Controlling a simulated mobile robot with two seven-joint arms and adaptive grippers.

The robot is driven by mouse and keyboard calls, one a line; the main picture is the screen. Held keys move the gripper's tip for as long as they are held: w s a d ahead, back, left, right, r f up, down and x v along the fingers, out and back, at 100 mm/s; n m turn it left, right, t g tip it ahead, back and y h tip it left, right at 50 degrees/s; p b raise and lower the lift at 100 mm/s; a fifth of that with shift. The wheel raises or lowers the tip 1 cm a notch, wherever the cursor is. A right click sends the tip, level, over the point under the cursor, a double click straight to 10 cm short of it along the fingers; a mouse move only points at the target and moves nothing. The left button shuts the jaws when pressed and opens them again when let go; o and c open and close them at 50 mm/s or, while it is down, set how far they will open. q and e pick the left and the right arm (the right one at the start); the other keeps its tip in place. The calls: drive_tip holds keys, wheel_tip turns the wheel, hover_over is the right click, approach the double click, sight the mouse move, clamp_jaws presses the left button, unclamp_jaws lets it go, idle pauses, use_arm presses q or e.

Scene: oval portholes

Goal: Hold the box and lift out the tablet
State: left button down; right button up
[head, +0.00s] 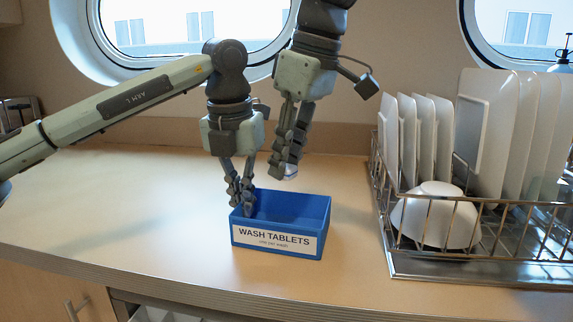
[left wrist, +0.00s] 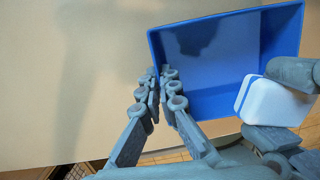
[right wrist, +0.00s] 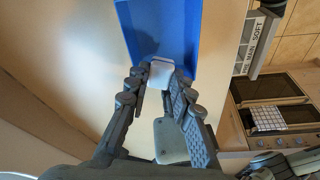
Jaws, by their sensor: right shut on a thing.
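The blue box (head: 320,222), labelled "WASH TABLETS", stands upright on the counter. It also shows in the left wrist view (left wrist: 215,75) and the right wrist view (right wrist: 190,30). My left gripper (head: 242,197) is at its left wall, fingers closed on either side of the wall (left wrist: 162,78). My right gripper (head: 283,168) is shut on a white and blue tablet (left wrist: 272,103), held above the box's back rim. Fingers hide most of the tablet (head: 291,171) in the head view; its pale face (right wrist: 161,73) shows in the right wrist view.
A wire dish rack (head: 470,262) stands at the right, with upright white plates (head: 490,120) and an overturned white bowl (head: 437,215). The counter (head: 120,205) left of the box is clear. Oval portholes are in the wall behind. The counter's front edge runs below the box.

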use_arm(q)
drive_tip(key=c, duration=1.6)
unclamp_jaws()
drive_tip(key=shift+c, duration=0.2)
drive_tip(key=shift+r, duration=0.1)
wheel_tip(320, 180, up, 12)
drive_tip(key=s, duration=0.1)
drive_tip(key=shift+s+a, duration=0.25)
drive_tip(key=shift+s, duration=0.15)
drive_tip(key=shift+f, duration=0.25)
drive_tip(key=f, duration=0.3)
drive_tip(key=w+f, duration=0.1)
drive_tip(key=f, duration=0.7)
drive_tip(key=shift+w+d, duration=0.2)
drive_tip(key=shift+w, duration=0.1)
drive_tip(key=shift+w+f, duration=0.1)
drive_tip(key=shift+f, duration=0.25)
use_arm(e)
wheel_tip(320, 180, down, 9)
drive_tip(key=shift+f, duration=0.2)
